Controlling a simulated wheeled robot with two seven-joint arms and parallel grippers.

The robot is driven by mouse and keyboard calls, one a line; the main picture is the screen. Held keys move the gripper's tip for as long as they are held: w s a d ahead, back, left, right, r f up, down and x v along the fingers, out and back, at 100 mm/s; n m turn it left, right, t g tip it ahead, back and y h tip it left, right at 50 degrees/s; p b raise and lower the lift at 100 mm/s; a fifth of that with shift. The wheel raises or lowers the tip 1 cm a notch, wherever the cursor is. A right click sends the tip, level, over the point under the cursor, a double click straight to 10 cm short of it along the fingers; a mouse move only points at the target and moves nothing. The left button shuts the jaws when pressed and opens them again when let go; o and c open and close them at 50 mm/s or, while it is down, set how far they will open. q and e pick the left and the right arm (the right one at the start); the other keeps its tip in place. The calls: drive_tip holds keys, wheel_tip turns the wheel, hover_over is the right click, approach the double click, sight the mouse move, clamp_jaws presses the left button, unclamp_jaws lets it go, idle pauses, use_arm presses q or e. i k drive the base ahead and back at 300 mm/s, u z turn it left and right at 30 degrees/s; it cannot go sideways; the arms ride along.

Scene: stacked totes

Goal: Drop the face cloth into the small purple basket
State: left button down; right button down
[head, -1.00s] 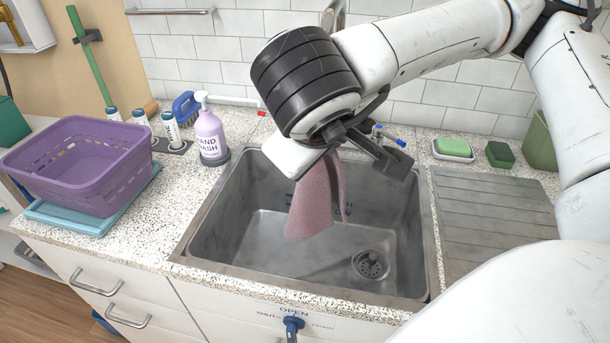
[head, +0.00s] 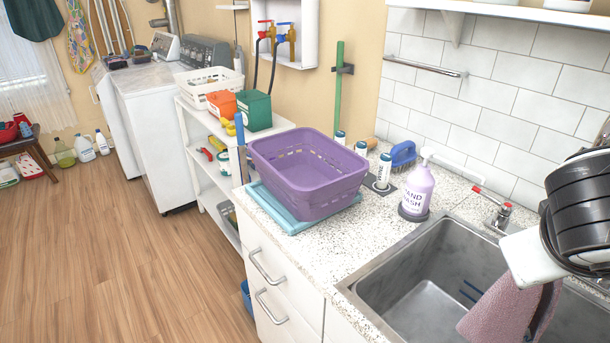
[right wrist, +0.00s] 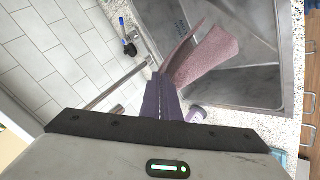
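The purple basket (head: 308,175) stands upright on light-blue folded cloth or a flat blue item (head: 268,207) at the left end of the counter. I see no contents in it. My right gripper (right wrist: 166,88) is shut on the pink face cloth (right wrist: 207,57), which hangs from its fingers. In the head view the cloth (head: 500,312) hangs over the sink at the lower right, to the right of the basket and apart from it. The right gripper is partly cut off there. My left gripper is not in view.
A tap (head: 498,215) rises behind the sink. A white shelf (head: 205,130) with containers is left of the counter.

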sight(305, 172)
drive_tip(key=k, duration=0.5)
drive_tip(key=u, duration=1.9)
drive_tip(key=i, duration=1.15)
drive_tip(key=z, duration=2)
drive_tip(key=i, duration=1)
drive_tip(key=u, duration=0.05)
